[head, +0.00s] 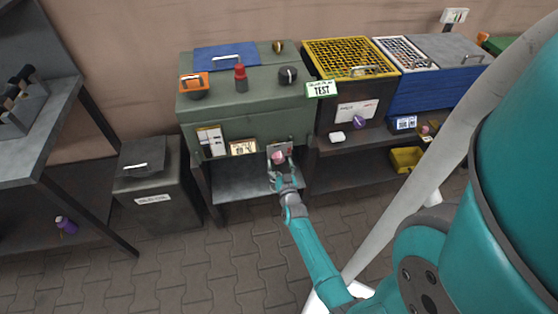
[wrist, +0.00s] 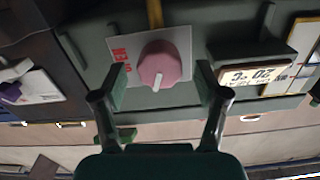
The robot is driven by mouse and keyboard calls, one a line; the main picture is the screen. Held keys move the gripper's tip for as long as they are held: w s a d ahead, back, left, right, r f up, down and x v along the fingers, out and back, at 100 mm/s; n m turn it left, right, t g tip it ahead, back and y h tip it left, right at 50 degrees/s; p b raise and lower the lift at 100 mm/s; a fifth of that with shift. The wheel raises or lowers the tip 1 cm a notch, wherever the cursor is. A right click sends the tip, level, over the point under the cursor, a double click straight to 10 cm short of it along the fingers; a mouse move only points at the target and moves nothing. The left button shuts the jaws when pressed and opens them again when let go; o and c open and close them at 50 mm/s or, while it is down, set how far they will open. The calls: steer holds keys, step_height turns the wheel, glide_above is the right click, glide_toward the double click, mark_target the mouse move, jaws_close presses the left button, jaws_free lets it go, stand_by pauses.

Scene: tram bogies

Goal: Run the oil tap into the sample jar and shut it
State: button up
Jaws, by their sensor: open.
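A pink knob (head: 279,157) with a white pointer sits on a pale plate on the front of the green cabinet (head: 245,112); I take it as the oil tap. In the wrist view the pink knob (wrist: 160,65) shows between my fingers, with red lettering partly readable on its plate (wrist: 122,50). My gripper (head: 281,173) is at the cabinet front. In the wrist view my gripper (wrist: 161,88) is open, one finger on each side of the knob; I cannot tell whether they touch it. I cannot make out a sample jar or the tap's spout.
A lower shelf (head: 240,183) lies under the cabinet. A dark lidded bin (head: 155,180) stands left. A yellow-topped unit (head: 340,58) and a blue one (head: 430,90) stand right. The paved floor in front is clear.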

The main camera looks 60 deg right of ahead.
steer(key=v, duration=0.9)
steer(key=shift+s+a, duration=0.2)
steer(key=shift+a, duration=0.1)
stand_by(1.3)
steer(key=x, duration=1.2)
steer(key=shift+w+d, duration=0.15)
steer(key=shift+d, duration=0.15)
steer(key=c, duration=1.2)
